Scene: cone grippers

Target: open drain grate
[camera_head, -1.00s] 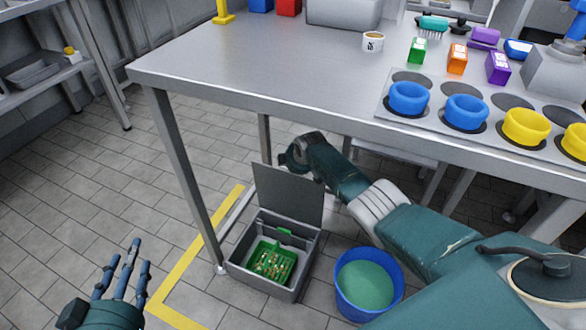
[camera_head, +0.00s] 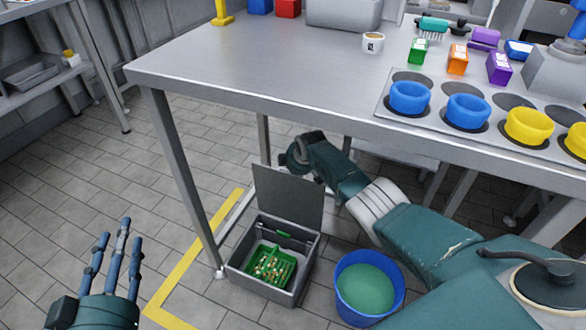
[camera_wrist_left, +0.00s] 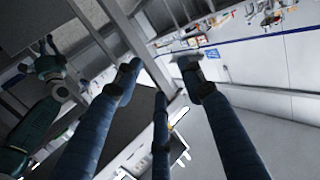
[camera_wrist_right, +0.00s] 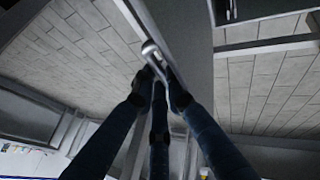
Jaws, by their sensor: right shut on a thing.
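A grey drain box (camera_head: 235,270) stands on the floor under the table's left end. Its flat grey lid (camera_head: 287,195) stands roughly upright at the back, so the box is open. A green basket (camera_head: 268,265) with small food-like bits sits inside. My right gripper (camera_head: 295,155) is at the lid's upper edge, its fingers partly hidden. In the right wrist view its fingers (camera_wrist_right: 160,75) close together on a metal handle (camera_wrist_right: 152,50) at the edge of the grey lid. My left gripper (camera_head: 115,250) is at the lower left, fingers spread and empty, away from the box.
A blue bucket (camera_head: 343,300) with greenish contents stands right of the box. A table leg (camera_head: 185,185) rises close to the box's left side. Yellow floor tape (camera_head: 190,265) runs on the left. The metal table (camera_head: 260,80) overhangs the area.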

